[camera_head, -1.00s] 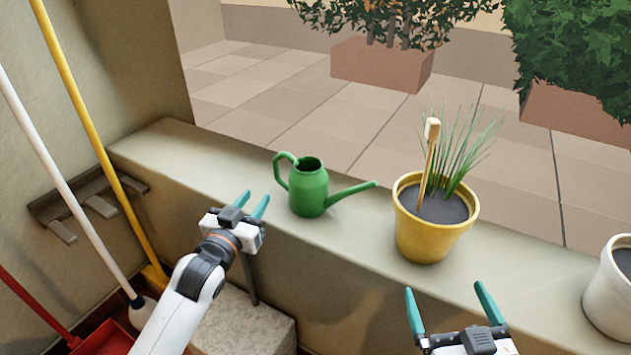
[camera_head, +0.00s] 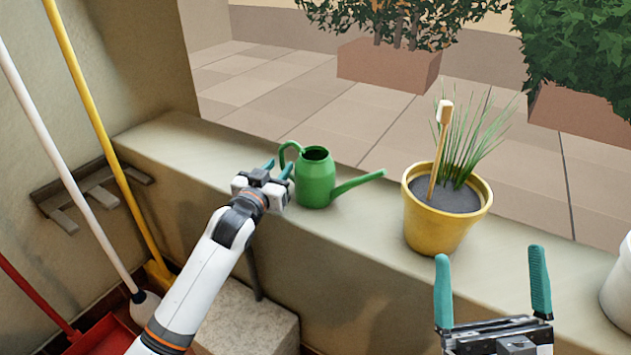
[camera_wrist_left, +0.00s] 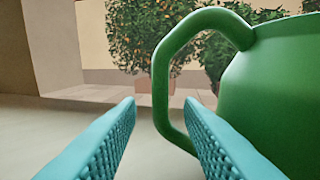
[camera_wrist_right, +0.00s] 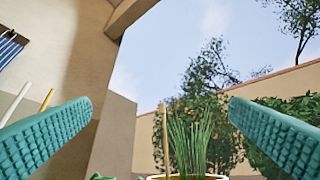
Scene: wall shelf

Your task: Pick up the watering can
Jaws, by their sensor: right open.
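The green watering can (camera_head: 317,181) stands upright on the ledge, its spout to the right and its loop handle (camera_head: 288,152) to the left. My left gripper (camera_head: 279,168) is at the handle side of the can, open. In the left wrist view its fingers (camera_wrist_left: 158,130) are apart, and the can's handle (camera_wrist_left: 165,85) stands ahead, near the right finger and partly behind it. Nothing is held between the fingers. My right gripper (camera_head: 492,285) is open and empty at the front of the ledge, below the yellow pot; its spread fingers also show in the right wrist view (camera_wrist_right: 160,125).
A yellow pot (camera_head: 430,235) with grass and a wooden marker stands right of the can. A white pot (camera_head: 619,280) is at the right edge. Broom handles and a red dustpan (camera_head: 105,338) are at the left. The ledge (camera_head: 185,150) left of the can is clear.

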